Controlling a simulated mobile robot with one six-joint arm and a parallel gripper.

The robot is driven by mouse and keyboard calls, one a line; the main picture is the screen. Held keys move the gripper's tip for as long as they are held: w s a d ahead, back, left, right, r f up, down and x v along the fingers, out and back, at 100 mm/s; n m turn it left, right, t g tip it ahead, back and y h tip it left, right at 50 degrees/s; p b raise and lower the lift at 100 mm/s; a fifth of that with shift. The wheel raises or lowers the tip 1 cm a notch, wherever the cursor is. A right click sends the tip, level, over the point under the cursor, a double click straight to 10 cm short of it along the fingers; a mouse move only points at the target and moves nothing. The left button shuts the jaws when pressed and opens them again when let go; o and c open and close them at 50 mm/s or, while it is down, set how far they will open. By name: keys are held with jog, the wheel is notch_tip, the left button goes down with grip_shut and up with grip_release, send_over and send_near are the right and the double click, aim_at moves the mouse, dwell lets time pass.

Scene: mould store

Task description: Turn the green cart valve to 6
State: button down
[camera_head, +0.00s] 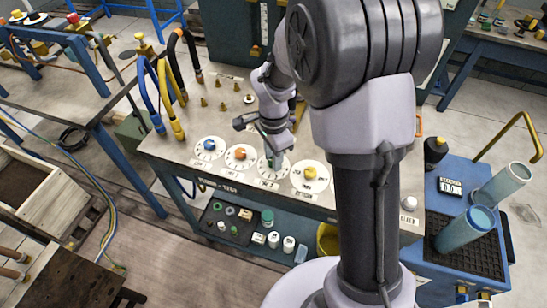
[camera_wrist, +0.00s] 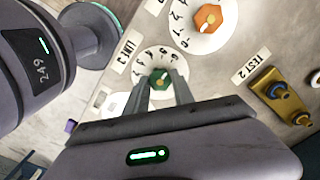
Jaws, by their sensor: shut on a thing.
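The green valve (camera_wrist: 158,77) is a small faceted knob on a round white dial with black numbers. My gripper (camera_wrist: 163,84) reaches down over it, and its two fingers are shut on the knob's sides. In the head view my gripper (camera_head: 274,150) stands above the third dial (camera_head: 264,171) in the row at the front of the bench, and it hides the green knob there. I cannot tell which number the knob points to. The lower part of the dial is hidden by my fingers in the wrist view.
A blue-knobbed dial (camera_head: 209,147) and an orange-knobbed dial (camera_head: 239,156) lie to the left, a yellow-knobbed dial (camera_head: 311,176) to the right. Several hooked hoses (camera_head: 160,95) rise at the bench's left end. A blue cart (camera_head: 450,204) with two cylinders stands at right.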

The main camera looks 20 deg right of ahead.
jog(key=shift+m, duration=0.5)
jog(key=c, duration=1.1)
grip_release()
notch_tip(320, 180, up, 18)
jog(key=p, duration=0.7)
jog(key=shift+f, duration=0.25)
